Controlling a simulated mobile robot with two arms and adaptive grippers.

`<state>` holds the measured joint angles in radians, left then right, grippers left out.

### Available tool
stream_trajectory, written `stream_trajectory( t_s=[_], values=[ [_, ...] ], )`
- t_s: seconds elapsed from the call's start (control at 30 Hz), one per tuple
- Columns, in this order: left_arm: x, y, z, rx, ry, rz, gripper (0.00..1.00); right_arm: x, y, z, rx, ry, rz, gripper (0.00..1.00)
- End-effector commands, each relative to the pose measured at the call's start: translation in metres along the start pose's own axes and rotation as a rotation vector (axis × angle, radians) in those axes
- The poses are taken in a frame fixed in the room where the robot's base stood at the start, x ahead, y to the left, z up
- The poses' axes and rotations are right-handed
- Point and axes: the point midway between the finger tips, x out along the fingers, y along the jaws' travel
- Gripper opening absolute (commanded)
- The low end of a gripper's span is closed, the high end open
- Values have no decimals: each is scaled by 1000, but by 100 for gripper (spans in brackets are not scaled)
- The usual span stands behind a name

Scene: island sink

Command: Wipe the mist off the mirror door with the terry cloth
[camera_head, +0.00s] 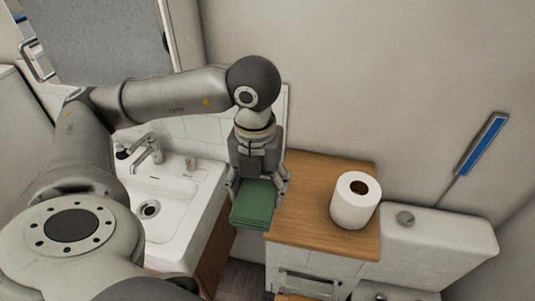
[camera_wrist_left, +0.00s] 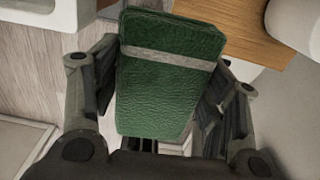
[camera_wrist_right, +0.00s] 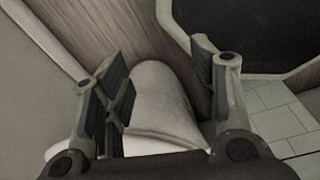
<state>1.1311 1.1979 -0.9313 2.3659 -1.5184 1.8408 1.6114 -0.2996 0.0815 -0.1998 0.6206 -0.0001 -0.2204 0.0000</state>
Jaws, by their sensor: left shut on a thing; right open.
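The terry cloth (camera_head: 253,204) is green and folded into a thick pad. My left gripper (camera_head: 258,186) is shut on it and holds it in the air between the sink and the wooden counter. In the left wrist view the cloth (camera_wrist_left: 160,85) shows a pale grey band and sits between both fingers (camera_wrist_left: 165,100). The mirror door (camera_head: 105,38) is at the upper left of the head view, grey and dull, and cut off by the frame's top. My right gripper (camera_wrist_right: 160,95) shows only in the right wrist view, open, with a pale rounded surface behind its fingers.
A white sink (camera_head: 175,205) with a chrome tap (camera_head: 146,150) lies below the mirror door. A toilet paper roll (camera_head: 355,200) stands on the wooden counter (camera_head: 310,185). A white toilet tank (camera_head: 440,245) is at the right.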

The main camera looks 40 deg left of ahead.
Motion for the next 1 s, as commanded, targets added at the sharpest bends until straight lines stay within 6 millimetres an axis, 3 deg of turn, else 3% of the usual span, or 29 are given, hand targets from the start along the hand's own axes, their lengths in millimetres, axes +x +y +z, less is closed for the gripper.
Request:
stream_trajectory(
  t_s=[0.27, 0.3, 0.43, 0.67, 1.0],
  values=[
    [-1, 1, -1, 1, -1, -1, 43, 0, -2, 0, 1, 0, -3, 54],
    [-1, 1, -1, 1, -1, -1, 64, 0, -3, 0, 1, 0, -3, 54],
    [-1, 0, -1, 1, -1, -1, 47, 0, -3, 0, 1, 0, -4, 54],
    [0, -1, -1, 62, 0, -1, 47, 0, -3, 0, 1, 0, -3, 54],
    [8, -11, 0, 470, 2, -3, 47, 0, -3, 0, 1, 0, -3, 54]
  ],
)
